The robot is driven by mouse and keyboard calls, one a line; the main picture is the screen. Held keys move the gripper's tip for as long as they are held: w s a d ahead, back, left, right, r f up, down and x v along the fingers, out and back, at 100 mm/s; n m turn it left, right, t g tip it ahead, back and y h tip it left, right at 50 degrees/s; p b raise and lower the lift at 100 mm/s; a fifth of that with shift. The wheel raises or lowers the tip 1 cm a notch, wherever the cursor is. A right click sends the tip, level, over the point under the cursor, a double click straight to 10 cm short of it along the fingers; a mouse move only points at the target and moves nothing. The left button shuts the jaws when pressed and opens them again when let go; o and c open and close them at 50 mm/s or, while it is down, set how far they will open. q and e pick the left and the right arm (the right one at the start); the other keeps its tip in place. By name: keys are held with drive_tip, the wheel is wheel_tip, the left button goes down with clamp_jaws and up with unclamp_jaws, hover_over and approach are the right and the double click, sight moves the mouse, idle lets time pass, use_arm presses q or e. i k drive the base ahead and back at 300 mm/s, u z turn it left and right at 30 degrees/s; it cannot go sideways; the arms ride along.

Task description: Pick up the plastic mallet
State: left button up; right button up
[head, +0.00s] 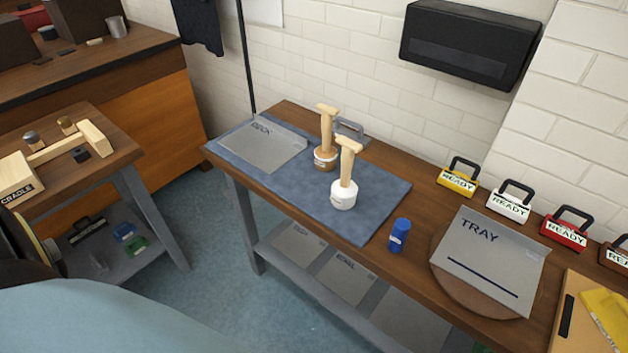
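Two mallet-like tools stand head down on a blue-grey mat (360,205) on the wooden bench, their pale wooden T-shaped handles pointing up. The nearer one has a white head and looks like the plastic mallet (344,194). The other, a brown-headed mallet (325,158), stands just behind it and to the left. In this view the two handles are close together. Neither of my grippers shows in the head view.
A grey plate marked DECK (262,147) lies at the mat's left end. A blue bottle (398,236) stands right of the mat. Further right are a grey TRAY plate (490,258) and several READY-labelled holders (509,203). A CRADLE stand (18,178) is on the left table.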

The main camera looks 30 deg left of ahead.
sight(343, 190)
drive_tip(key=z, duration=0.05)
drive_tip(key=k, duration=0.1)
drive_tip(key=u, duration=0.85)
drive_tip(key=i, duration=0.45)
drive_tip(key=k, duration=0.5)
drive_tip(key=u, duration=0.7)
drive_tip(key=i, duration=0.6)
drive_tip(key=z, duration=0.05)
